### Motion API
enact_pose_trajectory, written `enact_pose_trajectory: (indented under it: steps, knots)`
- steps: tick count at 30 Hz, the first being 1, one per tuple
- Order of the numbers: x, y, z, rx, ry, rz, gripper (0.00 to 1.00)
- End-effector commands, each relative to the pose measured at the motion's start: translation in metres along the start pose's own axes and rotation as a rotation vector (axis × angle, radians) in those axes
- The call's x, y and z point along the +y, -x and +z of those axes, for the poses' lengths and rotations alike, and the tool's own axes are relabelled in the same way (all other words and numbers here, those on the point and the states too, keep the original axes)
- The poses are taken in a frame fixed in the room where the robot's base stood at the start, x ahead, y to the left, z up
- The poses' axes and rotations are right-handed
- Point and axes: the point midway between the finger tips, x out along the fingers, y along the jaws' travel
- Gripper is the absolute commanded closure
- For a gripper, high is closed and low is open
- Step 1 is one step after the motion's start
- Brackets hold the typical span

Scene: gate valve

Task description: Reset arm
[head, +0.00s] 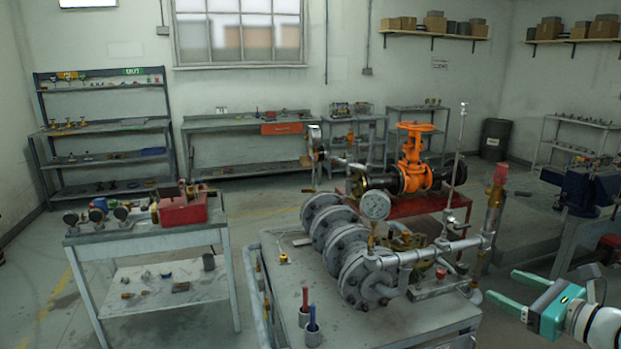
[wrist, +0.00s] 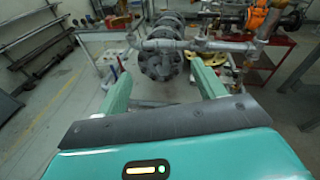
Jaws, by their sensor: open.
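My gripper (head: 507,290) is at the lower right of the head view, with two green fingers spread apart and nothing between them. It also shows in the wrist view (wrist: 160,82), where the fingers point toward the pipe assembly. The orange gate valve (head: 414,160) with its handwheel stands on a red stand behind the grey flanged pipe assembly (head: 350,255). The valve also shows at the top right of the wrist view (wrist: 262,18). My gripper is to the right of the pipe assembly in the head view, apart from it.
A grey cart (head: 150,240) with a red toolbox (head: 183,207) stands at the left. A pressure gauge (head: 376,205) and thin upright pipes rise from the assembly. A blue vise (head: 585,190) is on a bench at the right. Open floor lies between the cart and the back benches.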

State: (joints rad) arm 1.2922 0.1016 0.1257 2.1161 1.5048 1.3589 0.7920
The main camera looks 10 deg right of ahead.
Motion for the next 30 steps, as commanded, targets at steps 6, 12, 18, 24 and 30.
enact_pose_trajectory:
  steps: [6, 12, 18, 24, 30]
  knots:
    - [0.074, -0.044, 0.009, 0.132, 0.227, 0.215, 0.31]
    - [0.173, -0.069, 0.011, 0.272, 0.605, 0.51, 0.31]
    - [0.256, -0.062, 0.007, 0.353, 1.072, 0.798, 0.31]
    - [0.309, -0.041, 0.004, 0.359, 1.581, 1.038, 0.31]
    - [0.338, -0.02, 0.006, 0.298, 2.115, 1.207, 0.31]
